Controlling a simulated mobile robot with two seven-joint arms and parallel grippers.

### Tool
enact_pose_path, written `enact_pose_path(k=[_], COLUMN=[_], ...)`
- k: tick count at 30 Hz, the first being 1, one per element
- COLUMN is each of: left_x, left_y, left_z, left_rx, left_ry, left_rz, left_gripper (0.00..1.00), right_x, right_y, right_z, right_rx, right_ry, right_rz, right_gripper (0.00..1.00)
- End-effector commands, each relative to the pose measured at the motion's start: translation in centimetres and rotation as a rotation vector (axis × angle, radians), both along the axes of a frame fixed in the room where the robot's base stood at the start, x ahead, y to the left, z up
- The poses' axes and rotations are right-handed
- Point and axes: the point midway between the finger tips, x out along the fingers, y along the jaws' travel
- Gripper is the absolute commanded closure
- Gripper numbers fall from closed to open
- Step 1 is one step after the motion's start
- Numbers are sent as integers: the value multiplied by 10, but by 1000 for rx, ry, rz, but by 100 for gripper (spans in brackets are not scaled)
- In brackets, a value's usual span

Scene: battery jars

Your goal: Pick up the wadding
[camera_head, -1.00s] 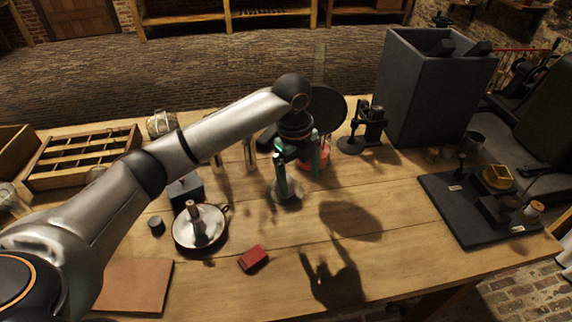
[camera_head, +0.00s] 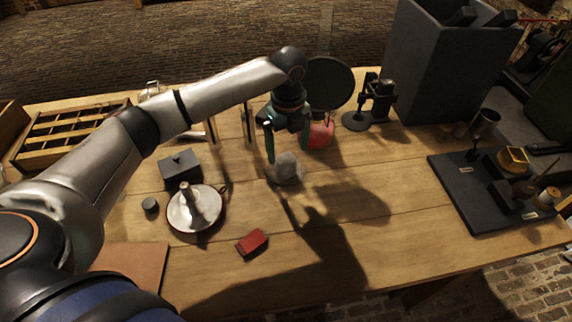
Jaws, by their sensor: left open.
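The wadding looks to be the grey fluffy ball (camera_head: 287,165), resting on a small pale dish or base on the wooden table. My left gripper (camera_head: 287,153) points down just behind and above the ball. Its fingers are apart, one on the left and one on the right, with nothing seen between them. I cannot tell whether a finger touches the ball. My right gripper is not in view.
A red pot (camera_head: 319,134) stands close behind the gripper, near a dark round disc (camera_head: 329,84). A black tray (camera_head: 470,212) is at right. The front middle is clear.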

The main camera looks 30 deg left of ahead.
Motion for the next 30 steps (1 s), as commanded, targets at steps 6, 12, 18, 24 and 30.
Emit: enact_pose_path(k=[6, 12, 18, 24, 30], left_x=[-2, -2, -2, -2, -2], left_y=[5, 5, 5, 5, 5], left_z=[-35, -43, -43, -43, -43], left_rx=[2, 1, 1, 1, 1], left_ry=[3, -1, -1, -1, -1], left_rz=[1, -1, 0, 0, 0], left_gripper=[5, 5, 11, 33, 56], right_x=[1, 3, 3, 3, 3], right_y=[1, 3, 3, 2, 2], right_z=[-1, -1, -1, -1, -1], right_rx=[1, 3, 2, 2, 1], right_ry=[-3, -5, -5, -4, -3], right_rz=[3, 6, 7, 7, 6], right_gripper=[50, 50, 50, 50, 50])
